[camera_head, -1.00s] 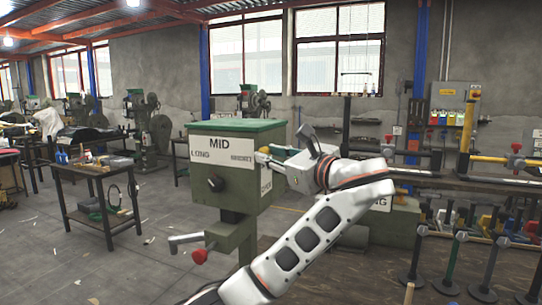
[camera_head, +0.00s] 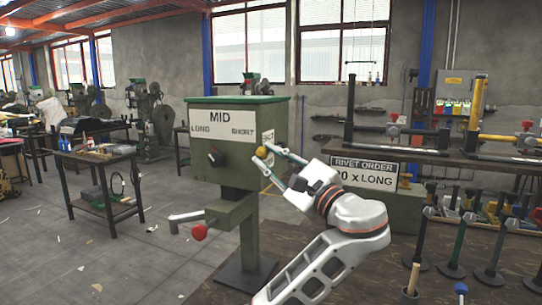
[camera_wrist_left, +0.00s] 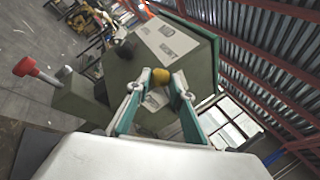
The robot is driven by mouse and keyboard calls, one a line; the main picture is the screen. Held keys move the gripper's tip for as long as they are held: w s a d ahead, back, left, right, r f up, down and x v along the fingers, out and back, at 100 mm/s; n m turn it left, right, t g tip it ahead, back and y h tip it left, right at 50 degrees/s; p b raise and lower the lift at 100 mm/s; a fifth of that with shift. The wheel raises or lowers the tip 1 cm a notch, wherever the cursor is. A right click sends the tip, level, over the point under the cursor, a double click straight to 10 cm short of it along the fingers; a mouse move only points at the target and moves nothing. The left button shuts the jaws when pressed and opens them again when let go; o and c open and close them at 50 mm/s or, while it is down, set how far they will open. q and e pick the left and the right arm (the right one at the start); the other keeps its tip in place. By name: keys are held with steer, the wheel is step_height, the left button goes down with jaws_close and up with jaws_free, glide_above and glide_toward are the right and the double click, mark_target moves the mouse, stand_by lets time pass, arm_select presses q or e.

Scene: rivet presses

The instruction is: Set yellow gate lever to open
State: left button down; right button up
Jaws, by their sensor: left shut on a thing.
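The yellow gate lever shows as a round yellow knob (camera_head: 262,152) at the right side of the green press box (camera_head: 222,172). The box front carries a white sign reading MID, LONG and SHORT, with a dark knob below it. My left gripper (camera_head: 266,156) is shut on the yellow knob. In the left wrist view, the knob (camera_wrist_left: 161,75) sits between the tips of the teal fingers (camera_wrist_left: 156,84), with the box right behind. The lever's shaft and any open mark are hidden or too small to read. My right gripper is not in view.
A red-knobbed lever (camera_head: 199,232) sticks out low on the press's left. At right, a bench (camera_head: 450,155) holds black and yellow-handled tools, with a rivet order sign (camera_head: 365,173) in front. Several upright levers stand at lower right. A small black table (camera_head: 98,165) stands at left.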

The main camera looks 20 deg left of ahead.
arm_select(q)
steer(key=shift+f+n+b, duration=0.3)
steer(key=shift+f+n, duration=0.2)
steer(key=shift+f, duration=0.05)
steer(key=c, duration=1.8)
jaws_free()
steer(key=shift+w, duration=0.1)
steer(key=shift+r, duration=0.1)
step_height(320, 180, up, 10)
steer(key=shift+f, duration=0.1)
